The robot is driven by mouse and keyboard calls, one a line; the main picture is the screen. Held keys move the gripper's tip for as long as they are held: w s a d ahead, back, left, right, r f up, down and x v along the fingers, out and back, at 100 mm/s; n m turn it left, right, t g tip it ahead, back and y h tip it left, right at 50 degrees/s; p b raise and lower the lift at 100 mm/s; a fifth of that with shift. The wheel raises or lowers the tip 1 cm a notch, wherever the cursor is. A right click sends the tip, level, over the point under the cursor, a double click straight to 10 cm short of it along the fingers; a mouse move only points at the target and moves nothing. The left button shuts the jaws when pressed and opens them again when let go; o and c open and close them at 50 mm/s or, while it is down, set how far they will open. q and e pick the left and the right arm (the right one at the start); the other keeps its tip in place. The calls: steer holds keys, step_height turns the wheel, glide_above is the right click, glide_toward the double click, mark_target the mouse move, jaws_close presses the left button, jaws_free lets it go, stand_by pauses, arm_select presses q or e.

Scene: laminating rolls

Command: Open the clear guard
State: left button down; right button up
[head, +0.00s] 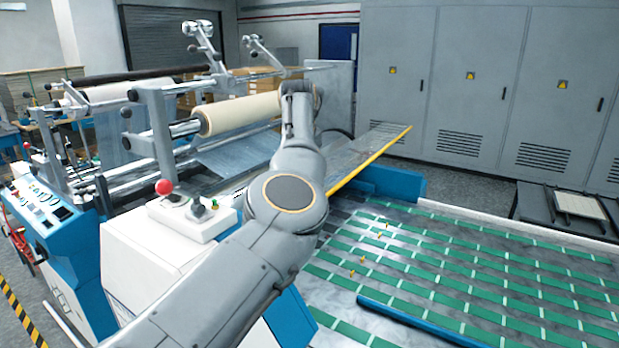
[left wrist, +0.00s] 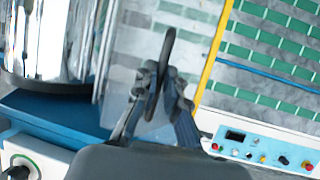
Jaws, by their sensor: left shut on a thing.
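The clear guard (head: 364,150) is a see-through panel with a yellow edge, in the middle of the head view. It sits between the rollers and the green-striped bed, and its far end looks raised. In the left wrist view its yellow edge (left wrist: 213,53) runs down right of the gripper. My left gripper (left wrist: 160,88) is shut on a dark handle (left wrist: 168,48) there. In the head view my own arm hides the gripper and the handle. My right gripper is in neither view.
A cream roll (head: 236,114) and metal rollers stand left of my arm. A white control box with a red button (head: 164,187) is near the arm. The bed (head: 480,265) with green strips lies at right. Grey cabinets (head: 490,90) line the back.

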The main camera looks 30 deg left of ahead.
arm_select(q)
steer(key=shift+a+r, duration=0.3)
steer(key=shift+a, duration=0.4)
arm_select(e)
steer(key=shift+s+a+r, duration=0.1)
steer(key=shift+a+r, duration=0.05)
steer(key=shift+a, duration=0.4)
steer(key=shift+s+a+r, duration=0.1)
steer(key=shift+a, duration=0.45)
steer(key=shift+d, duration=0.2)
arm_select(q)
steer(key=c, duration=1.4)
jaws_free()
steer(key=shift+a+f, duration=0.2)
steer(key=shift+a, duration=0.1)
steer(key=shift+d+r, duration=0.2)
steer(key=v, duration=1.1)
steer(key=shift+r, duration=0.3)
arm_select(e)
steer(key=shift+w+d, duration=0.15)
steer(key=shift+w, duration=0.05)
